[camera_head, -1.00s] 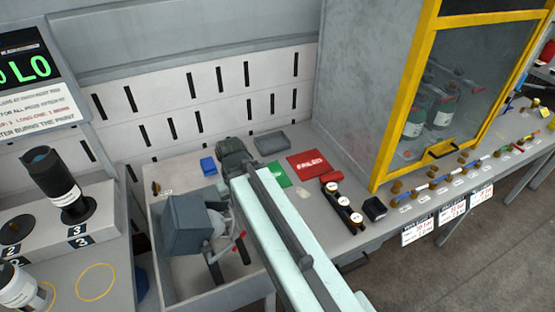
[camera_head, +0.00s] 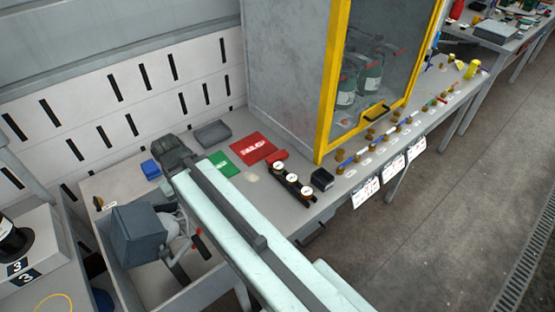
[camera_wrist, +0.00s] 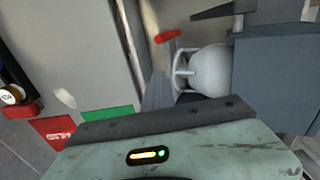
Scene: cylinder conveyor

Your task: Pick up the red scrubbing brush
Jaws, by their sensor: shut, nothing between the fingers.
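A small red block-like thing (camera_head: 277,155), which looks like the red scrubbing brush, lies on the grey bench in the head view. It is beside the red marked mat and behind the gauges. Its bristles cannot be made out. My gripper (camera_head: 172,157) is at the far end of my pale green arm, left of the green mat and apart from the red thing. It is shut and empty.
A red mat (camera_head: 252,149) and green mat (camera_head: 222,165) lie on the bench, with a grey tray (camera_head: 212,134) behind. A gauge strip (camera_head: 292,180) and black box (camera_head: 322,179) stand right, before a yellow-framed cabinet (camera_head: 333,80). A sunken bin (camera_head: 200,293) holds a grey box (camera_head: 138,236).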

